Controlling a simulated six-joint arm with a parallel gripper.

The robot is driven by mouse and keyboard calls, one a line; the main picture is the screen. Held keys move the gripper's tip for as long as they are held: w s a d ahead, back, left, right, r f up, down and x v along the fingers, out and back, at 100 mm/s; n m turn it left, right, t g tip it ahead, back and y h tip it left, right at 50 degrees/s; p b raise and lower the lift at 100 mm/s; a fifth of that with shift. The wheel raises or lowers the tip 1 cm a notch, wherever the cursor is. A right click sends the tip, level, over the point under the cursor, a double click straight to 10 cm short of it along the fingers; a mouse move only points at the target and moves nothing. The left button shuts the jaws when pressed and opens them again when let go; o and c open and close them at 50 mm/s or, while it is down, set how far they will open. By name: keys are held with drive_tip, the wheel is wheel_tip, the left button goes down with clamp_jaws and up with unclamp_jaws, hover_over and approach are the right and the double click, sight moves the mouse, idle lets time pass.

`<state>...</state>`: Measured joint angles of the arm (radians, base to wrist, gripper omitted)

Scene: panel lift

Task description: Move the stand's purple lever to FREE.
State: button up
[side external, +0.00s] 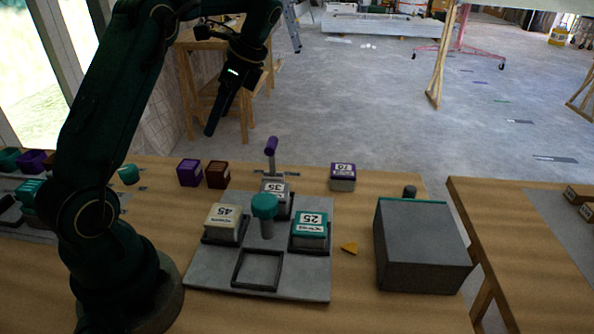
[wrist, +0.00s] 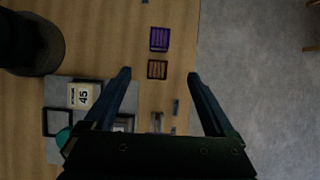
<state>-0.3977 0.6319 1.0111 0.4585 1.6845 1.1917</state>
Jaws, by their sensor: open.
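The purple lever (side external: 271,146) sticks up on a short grey post at the back edge of the grey stand (side external: 215,279). No LOCK or FREE mark is readable, so I cannot tell its setting. I cannot make out the lever in the wrist view, where my gripper body hides part of the stand (wrist: 53,151). My gripper (side external: 211,128) is open and empty, held in the air above and left of the lever, apart from it. In the wrist view its two fingers (wrist: 159,76) are spread wide.
The stand carries blocks marked 45 (side external: 223,222), 35 (side external: 279,189) and 25 (side external: 310,224), a teal knob (side external: 264,206) and an empty frame (side external: 257,270). Nearby are purple (side external: 189,172) and brown (side external: 217,174) blocks, a block marked 70 (side external: 343,177) and a grey box (side external: 422,246).

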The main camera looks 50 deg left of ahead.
sight(272, 155)
drive_tip(key=shift+s+a+r, duration=0.9)
drive_tip(key=shift+s, duration=0.25)
drive_tip(key=w+d+f+t+h, duration=0.1)
drive_tip(key=w+d+f, duration=0.1)
drive_tip(key=w, duration=0.1)
drive_tip(key=w+d+f+t+h, duration=0.1)
drive_tip(key=w+d+f, duration=0.1)
drive_tip(key=w+d, duration=0.1)
drive_tip(key=w+d+f+t+h, duration=0.1)
drive_tip(key=w+d+f, duration=0.1)
drive_tip(key=w+d, duration=0.1)
drive_tip(key=shift+w+f+t+h, duration=0.15)
drive_tip(key=shift+w+t+h, duration=0.1)
drive_tip(key=shift+t+h, duration=0.15)
drive_tip(key=shift+w+d+f, duration=0.15)
drive_tip(key=shift+f, duration=2.4)
clamp_jaws()
